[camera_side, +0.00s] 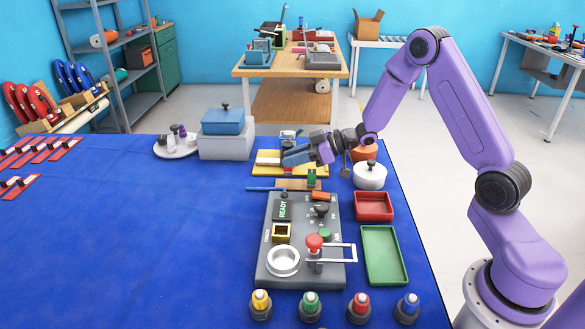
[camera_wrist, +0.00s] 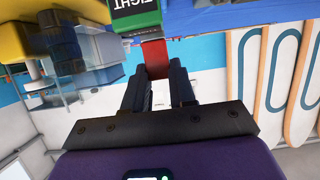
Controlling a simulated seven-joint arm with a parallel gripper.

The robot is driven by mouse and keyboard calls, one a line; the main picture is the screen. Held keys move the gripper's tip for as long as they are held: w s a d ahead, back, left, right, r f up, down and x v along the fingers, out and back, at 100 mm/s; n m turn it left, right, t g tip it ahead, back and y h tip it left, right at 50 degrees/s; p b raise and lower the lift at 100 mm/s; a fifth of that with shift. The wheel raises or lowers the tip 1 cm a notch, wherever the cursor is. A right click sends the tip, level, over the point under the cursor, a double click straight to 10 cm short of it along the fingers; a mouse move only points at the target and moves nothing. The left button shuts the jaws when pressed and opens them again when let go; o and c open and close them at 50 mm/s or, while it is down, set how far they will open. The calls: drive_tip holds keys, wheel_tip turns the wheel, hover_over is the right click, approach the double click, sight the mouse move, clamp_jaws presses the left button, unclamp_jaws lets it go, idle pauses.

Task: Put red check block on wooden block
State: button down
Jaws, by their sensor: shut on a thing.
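My gripper (camera_side: 292,157) reaches left from the purple arm, just above the yellow board in the side view. In the wrist view my gripper (camera_wrist: 158,88) is shut on the red block (camera_wrist: 155,57), which sticks out beyond the dark fingers. Any label on it is unreadable. A green block (camera_wrist: 136,12) marked TIGHT is close beyond the red block; whether they touch is unclear. A small green block (camera_side: 311,176) also shows in the side view, at a brown wooden block (camera_side: 290,185) behind the grey console.
The grey console (camera_side: 265,270) has a READY panel and a red knob. A red tray (camera_side: 373,206), a green tray (camera_side: 383,256) and a white lidded pot (camera_side: 369,177) stand to its right. A yellow board (camera_side: 268,171) lies behind it. The blue table at left is mostly clear.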

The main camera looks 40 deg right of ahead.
sight(310, 170)
drive_tip(key=shift+w+f, duration=0.25)
drive_tip(key=shift+f, duration=1.5)
drive_tip(key=shift+f, duration=0.15)
drive_tip(key=c, duration=0.9)
unclamp_jaws()
drive_tip(key=shift+s+d+r, duration=0.15)
drive_tip(key=shift+d+r, duration=0.05)
drive_tip(key=v, duration=0.4)
drive_tip(key=shift+s+d+r, duration=0.15)
drive_tip(key=shift+d, duration=0.05)
drive_tip(key=shift+a+r, duration=0.1)
drive_tip(key=shift+r, duration=3.4)
